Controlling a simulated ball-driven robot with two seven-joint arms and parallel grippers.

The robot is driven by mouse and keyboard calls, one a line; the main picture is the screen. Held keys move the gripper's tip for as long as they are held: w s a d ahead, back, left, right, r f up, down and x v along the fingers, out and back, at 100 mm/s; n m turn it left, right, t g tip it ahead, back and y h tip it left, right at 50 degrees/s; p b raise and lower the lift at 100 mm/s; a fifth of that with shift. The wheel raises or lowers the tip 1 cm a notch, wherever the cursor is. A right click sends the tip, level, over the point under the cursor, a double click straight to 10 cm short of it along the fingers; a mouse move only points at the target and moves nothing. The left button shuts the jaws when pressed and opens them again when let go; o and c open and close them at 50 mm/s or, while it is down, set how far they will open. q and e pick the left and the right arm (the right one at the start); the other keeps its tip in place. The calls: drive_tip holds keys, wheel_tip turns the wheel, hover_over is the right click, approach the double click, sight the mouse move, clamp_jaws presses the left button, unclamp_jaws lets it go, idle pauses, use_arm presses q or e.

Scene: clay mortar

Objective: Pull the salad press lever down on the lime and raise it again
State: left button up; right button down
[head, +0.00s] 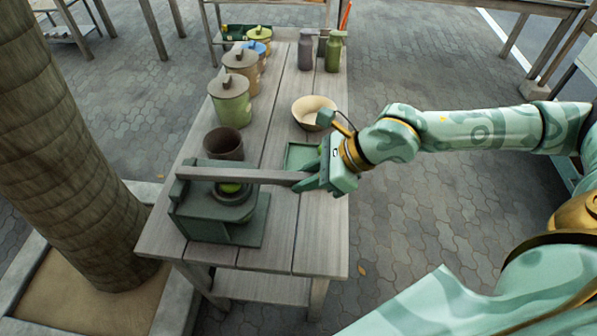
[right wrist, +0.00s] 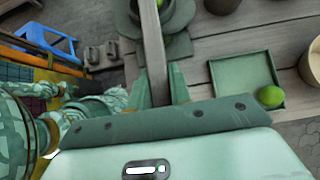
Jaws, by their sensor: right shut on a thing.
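The dark green salad press (head: 221,232) stands at the near left end of the wooden table. Its long grey-brown lever (head: 245,176) runs roughly level to the right, across the top of the press. A green lime (head: 230,188) shows below the lever, in the dark round cup of the press, partly covered by it. My right gripper (head: 312,180) is shut on the lever's free right end. In the right wrist view the lever (right wrist: 153,45) lies between my right gripper's fingers (right wrist: 160,86). My left gripper is out of view.
A brown pot (head: 223,144) stands just behind the press. A green tray (head: 300,155) sits beside it, with a second lime (right wrist: 271,96) in it. A cream bowl (head: 313,110) and several lidded jars (head: 231,103) stand further back. A tree trunk (head: 65,140) rises left of the table.

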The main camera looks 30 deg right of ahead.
wheel_tip(320, 180, down, 2)
drive_tip(key=shift+y+b, duration=0.3)
drive_tip(key=shift+b, duration=0.35)
drive_tip(key=shift+s, duration=0.15)
drive_tip(key=shift+f, duration=0.1)
drive_tip(key=c, duration=1.3)
unclamp_jaws()
drive_tip(key=shift+d+r, duration=0.1)
drive_tip(key=shift+r, duration=0.1)
